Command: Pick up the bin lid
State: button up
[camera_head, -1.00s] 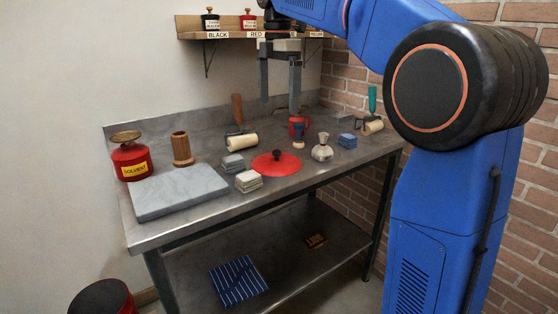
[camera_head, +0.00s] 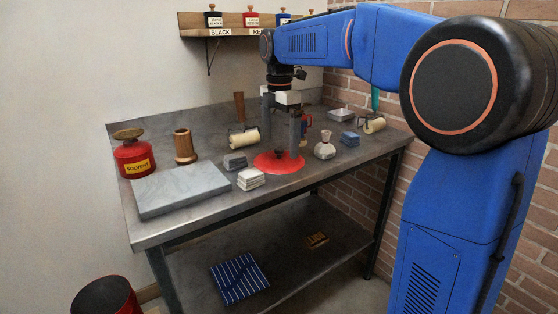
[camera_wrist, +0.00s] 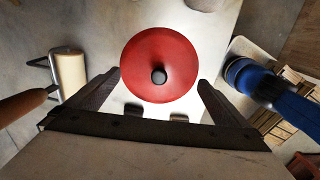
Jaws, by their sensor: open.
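The bin lid (camera_head: 268,164) is a round red disc with a black knob. It lies flat on the metal bench near its front middle. In the wrist view the lid (camera_wrist: 160,50) is centred just past the fingertips, with the knob (camera_wrist: 158,76) between the two fingers' lines. My gripper (camera_head: 281,143) points down over the lid, open and empty, its fingers on either side of the knob. In the head view the right finger partly hides the lid, and whether the fingertips touch it cannot be told.
A stack of pale blocks (camera_head: 251,179) and a grey block (camera_head: 235,161) stand left of the lid. A whitish flask-like item (camera_head: 325,146) stands to its right. A cream roller (camera_head: 245,137) lies behind left.

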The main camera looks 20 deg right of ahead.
aim_at(279, 149)
jog(key=shift+w+f, duration=0.1)
jog(key=shift+f, duration=1.75)
jog(key=c, duration=1.3)
